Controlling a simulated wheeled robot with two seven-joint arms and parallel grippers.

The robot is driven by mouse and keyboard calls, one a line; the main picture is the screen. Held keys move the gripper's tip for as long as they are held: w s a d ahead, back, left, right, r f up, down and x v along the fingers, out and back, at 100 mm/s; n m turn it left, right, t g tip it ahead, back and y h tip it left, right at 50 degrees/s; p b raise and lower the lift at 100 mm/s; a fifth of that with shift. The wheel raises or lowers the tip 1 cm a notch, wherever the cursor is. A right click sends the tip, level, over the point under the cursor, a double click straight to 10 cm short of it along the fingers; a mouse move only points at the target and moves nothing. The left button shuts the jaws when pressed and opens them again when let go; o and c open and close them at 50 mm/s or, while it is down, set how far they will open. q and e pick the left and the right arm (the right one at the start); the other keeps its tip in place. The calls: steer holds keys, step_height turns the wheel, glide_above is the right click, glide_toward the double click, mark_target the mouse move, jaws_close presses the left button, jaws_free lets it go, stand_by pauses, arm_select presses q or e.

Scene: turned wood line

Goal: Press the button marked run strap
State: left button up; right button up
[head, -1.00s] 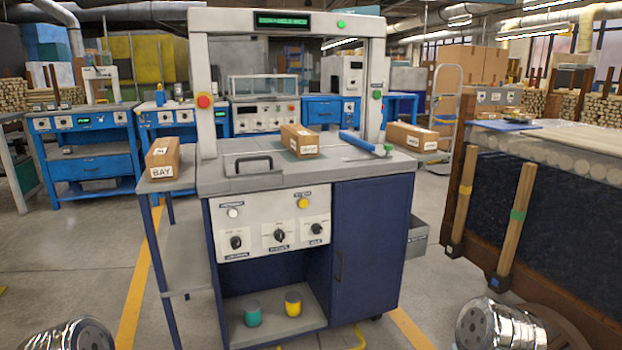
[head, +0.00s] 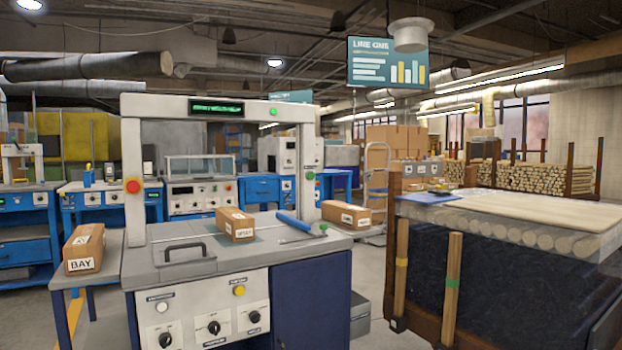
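The strapping machine (head: 160,222) stands left of centre, with a grey arch over its worktop. Its white front panel (head: 200,310) carries a white button (head: 162,307) at left and a yellow button (head: 239,290) at right, above several black knobs. The small labels by these buttons are too blurred to read, so I cannot tell which says run strap. A red button (head: 133,185) is on the arch's left post. A green light or button (head: 273,112) is on its top bar. Neither gripper is in view.
A carton (head: 235,224) lies on the worktop beside a blue-handled tool (head: 296,222). A side table holds a carton marked BAY (head: 84,249). At right stands a dark bin of logs (head: 520,290) with wooden posts. Grey floor shows between machine and bin.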

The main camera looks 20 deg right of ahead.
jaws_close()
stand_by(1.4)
